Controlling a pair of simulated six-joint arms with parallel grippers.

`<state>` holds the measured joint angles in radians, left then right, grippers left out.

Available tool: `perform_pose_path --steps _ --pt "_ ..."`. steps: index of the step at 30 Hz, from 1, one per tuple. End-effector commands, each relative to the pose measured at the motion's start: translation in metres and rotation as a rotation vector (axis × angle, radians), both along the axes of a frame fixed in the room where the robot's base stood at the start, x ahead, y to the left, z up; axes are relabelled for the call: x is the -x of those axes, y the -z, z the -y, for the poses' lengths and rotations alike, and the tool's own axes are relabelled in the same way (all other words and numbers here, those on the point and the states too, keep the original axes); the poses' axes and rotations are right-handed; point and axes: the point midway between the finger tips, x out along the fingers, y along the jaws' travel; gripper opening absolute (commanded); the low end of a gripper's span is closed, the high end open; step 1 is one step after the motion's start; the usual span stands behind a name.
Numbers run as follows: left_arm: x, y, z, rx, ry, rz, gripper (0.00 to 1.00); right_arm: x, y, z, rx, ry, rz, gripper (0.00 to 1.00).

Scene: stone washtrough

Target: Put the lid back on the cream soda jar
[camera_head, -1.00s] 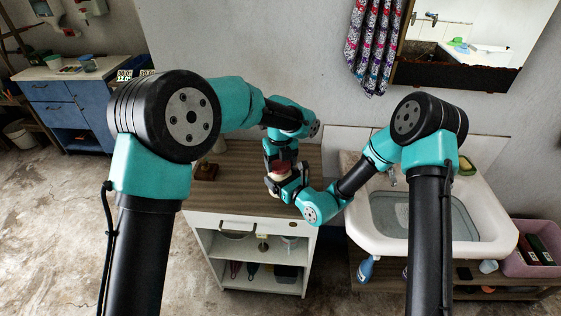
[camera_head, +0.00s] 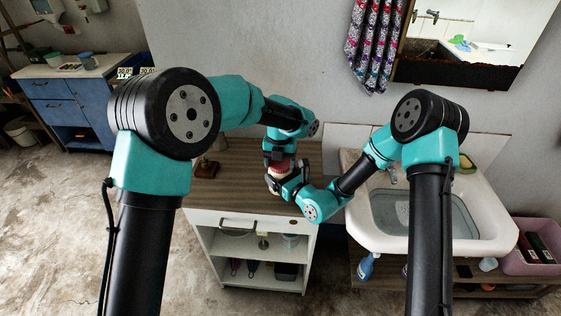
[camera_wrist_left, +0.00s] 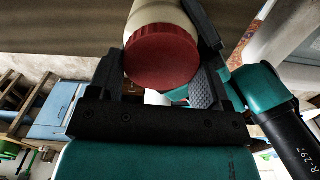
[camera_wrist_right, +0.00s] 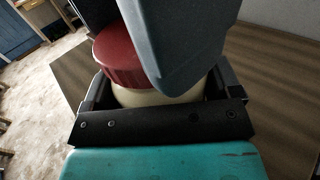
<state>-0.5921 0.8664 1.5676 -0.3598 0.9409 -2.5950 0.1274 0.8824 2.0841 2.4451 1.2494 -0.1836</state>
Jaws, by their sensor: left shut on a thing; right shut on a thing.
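The cream soda jar has a cream body (camera_wrist_right: 155,97) and a red ribbed lid (camera_wrist_right: 118,55); both also show in the left wrist view, the body (camera_wrist_left: 158,14) beyond the lid (camera_wrist_left: 162,60). The lid sits against the jar's mouth with no clear gap; I cannot tell if it is fully seated. My left gripper (camera_head: 279,158) comes from above and is shut on the lid. My right gripper (camera_head: 279,182) is below it, shut on the jar body. A dark finger hides part of the lid and jar in the right wrist view.
The jar is above a wood-topped white cabinet (camera_head: 240,170). A small brown object (camera_head: 206,168) stands at its left. A white washbasin (camera_head: 462,246) is to the right, with a mirror (camera_head: 480,40) and patterned cloth (camera_head: 370,45) behind.

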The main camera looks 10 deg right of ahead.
Motion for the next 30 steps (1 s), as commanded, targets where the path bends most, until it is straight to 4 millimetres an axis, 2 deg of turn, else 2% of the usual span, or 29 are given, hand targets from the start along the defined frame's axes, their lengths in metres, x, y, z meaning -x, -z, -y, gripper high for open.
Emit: perform_pose_path --steps 3,8,18,19,26,30 --pt "-0.0006 -0.0006 -0.0010 0.000 0.148 0.001 0.50 -0.0001 0.0000 0.0001 0.000 0.000 0.000 0.17" --pt "-0.0009 -0.0006 -0.0015 0.000 0.280 0.001 0.50 -0.0001 0.0000 0.0001 0.000 0.000 0.000 0.17" --pt "-0.0010 -0.0007 -0.0016 0.001 0.304 0.002 0.50 0.0000 0.0002 0.0001 0.000 0.000 0.000 0.17" --pt "-0.0010 -0.0007 -0.0016 0.001 0.304 0.002 0.75 0.0000 0.0002 0.0001 0.000 0.000 0.000 0.17" --pt "-0.0009 -0.0004 -0.0015 0.000 0.303 0.001 0.97 0.0000 0.0001 0.0001 0.000 0.000 0.000 0.17" --pt "-0.0007 -0.0002 -0.0014 0.000 0.303 0.001 0.97 0.0000 0.0001 0.0001 0.000 0.000 0.000 0.17"
